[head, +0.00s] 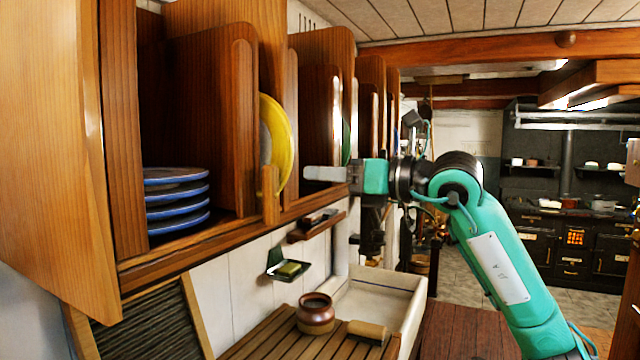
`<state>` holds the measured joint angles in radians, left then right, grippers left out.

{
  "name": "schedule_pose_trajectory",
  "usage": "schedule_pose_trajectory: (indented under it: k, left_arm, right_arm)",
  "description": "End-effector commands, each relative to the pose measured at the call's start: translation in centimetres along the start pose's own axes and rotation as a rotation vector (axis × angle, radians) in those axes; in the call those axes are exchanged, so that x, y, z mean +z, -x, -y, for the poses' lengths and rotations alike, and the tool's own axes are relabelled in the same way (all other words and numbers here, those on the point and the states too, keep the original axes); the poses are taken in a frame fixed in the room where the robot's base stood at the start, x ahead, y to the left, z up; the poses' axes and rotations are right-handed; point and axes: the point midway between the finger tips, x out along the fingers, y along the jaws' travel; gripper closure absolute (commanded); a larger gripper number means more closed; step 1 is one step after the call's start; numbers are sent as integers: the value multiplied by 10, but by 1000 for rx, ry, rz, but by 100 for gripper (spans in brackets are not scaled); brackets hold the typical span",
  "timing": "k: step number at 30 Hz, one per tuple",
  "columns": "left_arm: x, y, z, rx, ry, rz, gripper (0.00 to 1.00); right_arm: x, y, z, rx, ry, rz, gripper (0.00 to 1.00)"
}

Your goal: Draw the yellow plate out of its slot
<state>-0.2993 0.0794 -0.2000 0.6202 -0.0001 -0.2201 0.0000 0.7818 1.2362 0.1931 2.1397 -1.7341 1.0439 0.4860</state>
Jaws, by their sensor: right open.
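The yellow plate (279,143) stands on edge in a slot of the wooden wall rack (212,241), its rim sticking out toward the room. A short wooden peg (270,194) stands in front of its lower part, and a divider hides its back part. My right gripper (312,180) is open and empty, to the right of the plate, with its fingers pointing left toward it. A gap shows between the fingertips and the plate's rim. My left gripper is not in view.
A stack of blue plates (178,203) sits in the left compartment. A green plate (346,140) shows partly in a slot behind my gripper. Below are a small shelf (316,227), a soap dish (289,269), a brown pot (315,314) and a sink (376,296).

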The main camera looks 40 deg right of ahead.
Motion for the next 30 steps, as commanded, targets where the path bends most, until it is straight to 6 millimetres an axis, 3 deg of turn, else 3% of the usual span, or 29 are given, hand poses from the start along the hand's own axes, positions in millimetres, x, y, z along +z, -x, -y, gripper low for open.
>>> schedule_pose_trajectory:
  k: [10,15,30]
  left_arm:
    - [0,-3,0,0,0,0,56]
    - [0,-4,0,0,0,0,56]
    - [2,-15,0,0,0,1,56]
  right_arm:
    - [0,4,0,0,0,0,57]
    - [3,6,-2,-5,6,2,84]
    - [43,45,-29,-142,52,18,84]
